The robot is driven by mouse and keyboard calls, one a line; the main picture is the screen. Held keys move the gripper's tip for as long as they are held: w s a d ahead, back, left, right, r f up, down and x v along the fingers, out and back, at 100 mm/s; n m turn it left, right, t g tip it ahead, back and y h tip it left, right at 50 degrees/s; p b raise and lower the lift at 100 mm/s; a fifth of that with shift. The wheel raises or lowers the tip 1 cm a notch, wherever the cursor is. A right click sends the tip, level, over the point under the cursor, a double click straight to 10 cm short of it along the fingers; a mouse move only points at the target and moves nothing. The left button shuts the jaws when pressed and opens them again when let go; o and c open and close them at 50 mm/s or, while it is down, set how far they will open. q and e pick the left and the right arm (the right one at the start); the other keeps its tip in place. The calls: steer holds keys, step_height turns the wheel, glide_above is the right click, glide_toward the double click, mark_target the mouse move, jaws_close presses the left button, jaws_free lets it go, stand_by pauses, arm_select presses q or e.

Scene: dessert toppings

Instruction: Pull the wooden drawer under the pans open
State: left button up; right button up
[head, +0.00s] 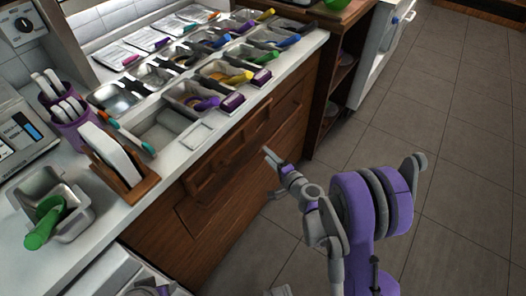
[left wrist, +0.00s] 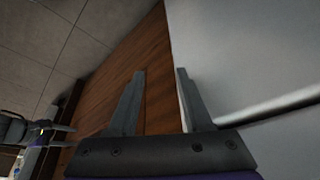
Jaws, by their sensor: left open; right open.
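The wooden drawer front (head: 232,148) is in the brown cabinet face below the counter that holds the pans (head: 185,92). It has a long raised or recessed frame across it. I cannot tell whether it stands out from the cabinet. My right gripper (head: 268,176) is open and empty, in front of the cabinet to the right of this frame, apparently not touching it. My left gripper (left wrist: 160,72) is open in the left wrist view, with a wooden face behind its fingers and a pale panel at right. In the head view only a doubtful bit of my left arm shows at the bottom.
The counter (head: 205,160) carries a wooden holder (head: 138,188), a purple cup (head: 72,125) and a metal container with a green scoop (head: 45,222). A white appliance (head: 108,275) stands at the lower left. Open tiled floor (head: 440,170) lies to the right.

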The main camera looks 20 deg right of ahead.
steer(key=x, duration=0.3)
steer(key=shift+w+a, duration=0.1)
steer(key=shift+w, duration=0.3)
jaws_close()
steer(key=shift+f, duration=0.1)
stand_by(1.0)
